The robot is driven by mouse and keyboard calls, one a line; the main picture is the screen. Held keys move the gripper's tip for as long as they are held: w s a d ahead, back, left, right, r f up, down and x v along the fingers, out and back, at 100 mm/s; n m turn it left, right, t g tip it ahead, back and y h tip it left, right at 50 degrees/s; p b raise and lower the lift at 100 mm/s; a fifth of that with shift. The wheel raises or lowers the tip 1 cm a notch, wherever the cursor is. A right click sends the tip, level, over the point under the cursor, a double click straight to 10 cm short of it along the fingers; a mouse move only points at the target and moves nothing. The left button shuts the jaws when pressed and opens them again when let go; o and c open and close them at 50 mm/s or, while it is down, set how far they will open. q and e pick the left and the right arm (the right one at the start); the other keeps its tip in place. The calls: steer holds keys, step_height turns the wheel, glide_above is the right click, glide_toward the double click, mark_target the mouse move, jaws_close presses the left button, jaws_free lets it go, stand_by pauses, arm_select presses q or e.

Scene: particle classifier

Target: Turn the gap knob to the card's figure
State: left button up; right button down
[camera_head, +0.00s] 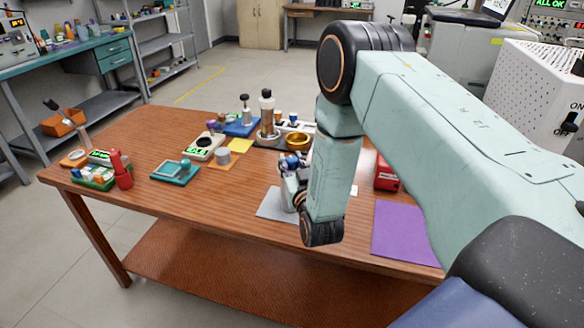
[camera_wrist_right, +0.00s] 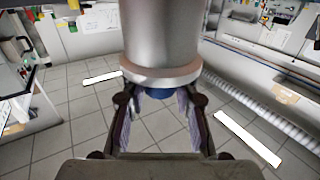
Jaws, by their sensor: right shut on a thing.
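My right gripper (camera_head: 290,178) is over the grey mat (camera_head: 272,204) near the table's front edge, partly hidden by my arm. The right wrist view shows its two fingers (camera_wrist_right: 160,104) closed in on a blue knob-like part (camera_wrist_right: 160,93). This part sits directly under the pale rim of a large silver cylinder (camera_wrist_right: 160,35), which hides the fingertips' contact. I cannot read a scale or figure on it. A small white card-like piece (camera_head: 354,190) lies right of my forearm, too small to read. My left gripper is not in view.
Left on the table (camera_head: 120,205) are a red bottle (camera_head: 122,170) and a teal tray (camera_head: 175,171). Behind stand a scale (camera_head: 203,146), a clear column (camera_head: 267,115) and a brass bowl (camera_head: 297,141). A purple mat (camera_head: 405,233) lies bare at right, near a red box (camera_head: 386,178).

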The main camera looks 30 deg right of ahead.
steer(key=m+g+h, duration=0.1)
steer(key=h, duration=0.1)
steer(key=m+g+h+b, duration=0.1)
steer(key=h, duration=0.1)
steer(key=shift+a+f+m, duration=0.1)
steer(key=shift+f+m, duration=0.05)
steer(key=shift+m, duration=0.25)
steer(key=shift+m+g+h+b, duration=0.45)
steer(key=shift+m+g+h, duration=0.5)
steer(key=shift+h, duration=0.55)
steer(key=c, duration=1)
jaws_free()
steer(key=shift+d, duration=0.2)
steer(key=shift+m, duration=0.25)
steer(key=shift+a, duration=0.1)
